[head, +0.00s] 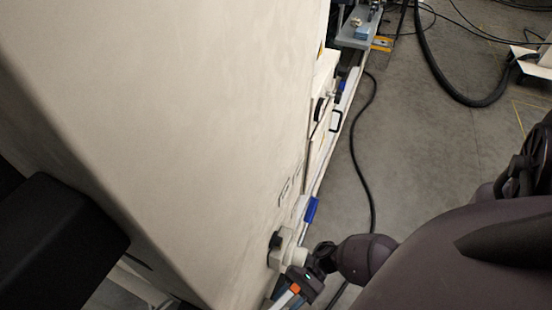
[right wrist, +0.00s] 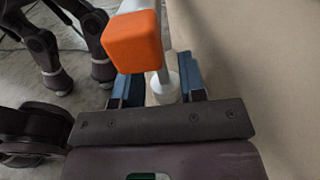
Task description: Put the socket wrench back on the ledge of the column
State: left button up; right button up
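The large beige column (head: 200,120) fills the left and middle of the head view; its side (right wrist: 255,60) also stands at the right of the right wrist view. My right gripper (head: 283,299) is low beside it in the head view. In the right wrist view, its two blue fingers (right wrist: 160,78) stand apart. A grey bar with an orange block end (right wrist: 133,40), apparently the socket wrench, lies over the fingers; its orange part (head: 295,288) shows in the head view. A thin shaft with a white round piece (right wrist: 163,88) appears between the fingers; contact is unclear. My left gripper is out of view.
A blue piece (head: 311,210) is farther along that side.

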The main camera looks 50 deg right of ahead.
jog(key=d, duration=0.7)
jog(key=shift+s+d, duration=0.15)
jog(key=shift+d, duration=0.05)
dwell(0.3)
